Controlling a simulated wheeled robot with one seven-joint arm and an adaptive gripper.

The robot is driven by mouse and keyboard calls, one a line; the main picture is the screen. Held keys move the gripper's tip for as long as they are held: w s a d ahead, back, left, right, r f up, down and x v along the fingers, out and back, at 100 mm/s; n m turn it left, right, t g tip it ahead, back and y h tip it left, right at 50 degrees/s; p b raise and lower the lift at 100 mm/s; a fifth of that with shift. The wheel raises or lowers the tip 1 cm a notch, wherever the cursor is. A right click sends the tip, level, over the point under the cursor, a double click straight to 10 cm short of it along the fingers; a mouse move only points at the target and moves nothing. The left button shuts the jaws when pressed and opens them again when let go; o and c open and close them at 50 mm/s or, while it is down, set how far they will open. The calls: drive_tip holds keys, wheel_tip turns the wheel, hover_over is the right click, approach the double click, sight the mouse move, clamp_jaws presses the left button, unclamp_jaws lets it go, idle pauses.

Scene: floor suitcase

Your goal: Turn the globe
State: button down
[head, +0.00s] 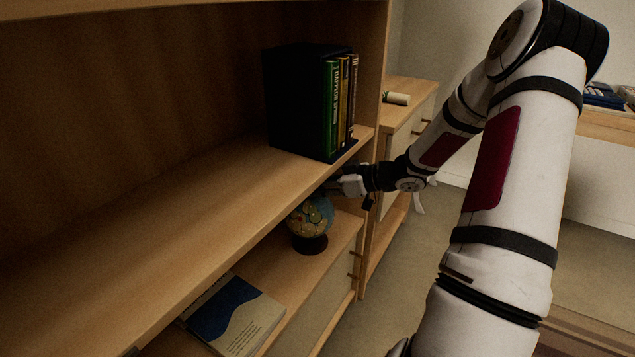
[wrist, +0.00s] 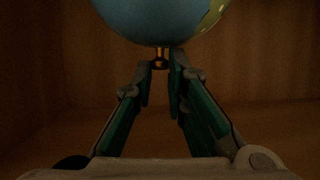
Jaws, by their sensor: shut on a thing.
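The small globe (head: 311,214), with blue seas and tan land on a dark round base, stands upright on the lower shelf (head: 262,262). My gripper (head: 338,187) reaches in from the right, at the globe's upper part just under the upper shelf's edge. In the wrist view, the blue globe (wrist: 150,15) fills the top of the picture, with a short brass-coloured pin (wrist: 160,56) at its edge. My gripper's fingertips (wrist: 162,76) are close together at this pin, shut on the globe there. The exact contact is dark and hard to make out.
The upper shelf (head: 190,235) overhangs the globe closely. A black holder (head: 296,100) with several books stands on it. A blue and white book (head: 235,318) lies on the lower shelf, in front of the globe. A cabinet (head: 400,125) stands behind my forearm.

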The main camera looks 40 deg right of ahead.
drive_tip(key=c, duration=1.6)
unclamp_jaws()
drive_tip(key=shift+c, duration=0.2)
drive_tip(key=v, duration=1.2)
drive_tip(key=shift+f, duration=0.1)
